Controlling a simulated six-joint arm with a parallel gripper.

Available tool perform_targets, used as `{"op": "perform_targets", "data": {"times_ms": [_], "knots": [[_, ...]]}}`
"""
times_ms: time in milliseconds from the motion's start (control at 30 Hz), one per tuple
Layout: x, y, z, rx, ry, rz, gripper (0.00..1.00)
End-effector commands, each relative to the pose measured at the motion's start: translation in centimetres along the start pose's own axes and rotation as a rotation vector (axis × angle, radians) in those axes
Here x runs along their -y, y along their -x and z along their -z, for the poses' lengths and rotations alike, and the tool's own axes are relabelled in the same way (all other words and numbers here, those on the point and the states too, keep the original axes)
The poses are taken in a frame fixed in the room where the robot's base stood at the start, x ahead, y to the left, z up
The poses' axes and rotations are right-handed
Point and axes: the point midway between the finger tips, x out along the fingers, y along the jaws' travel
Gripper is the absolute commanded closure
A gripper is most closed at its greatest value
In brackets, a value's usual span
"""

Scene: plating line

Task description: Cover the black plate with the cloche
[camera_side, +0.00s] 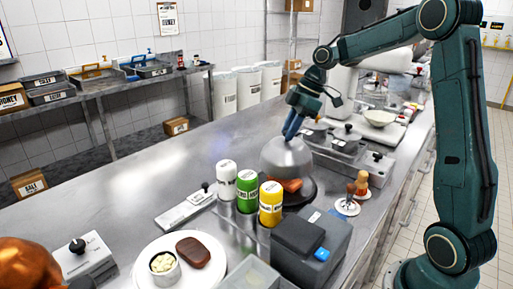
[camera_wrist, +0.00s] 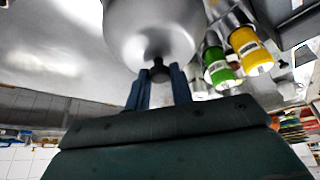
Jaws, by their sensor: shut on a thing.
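The cloche (camera_side: 286,158) is a shiny steel dome with a small dark knob. My gripper (camera_side: 290,134) is shut on that knob from above. In the wrist view, the two blue fingers of my gripper (camera_wrist: 159,74) stand on either side of the knob, and the cloche dome (camera_wrist: 152,28) fills the top middle. The black plate (camera_side: 308,192) lies on the steel counter below the cloche, with orange-brown food (camera_side: 291,185) on it. The food shows below the front rim of the cloche, so the dome is held above the plate. The plate's far side is hidden.
White, green and yellow labelled shakers (camera_side: 247,190) stand close to the left and front of the plate. A dark boxy device (camera_side: 305,245) is in front.

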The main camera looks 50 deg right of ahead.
Motion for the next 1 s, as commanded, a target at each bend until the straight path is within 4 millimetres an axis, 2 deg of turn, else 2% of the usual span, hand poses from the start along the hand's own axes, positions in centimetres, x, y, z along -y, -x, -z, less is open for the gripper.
{"op": "perform_targets", "data": {"times_ms": [1000], "knots": [[0.0, -5.5, -2.4, 0.001, -0.001, 0.001, 1.0]]}}
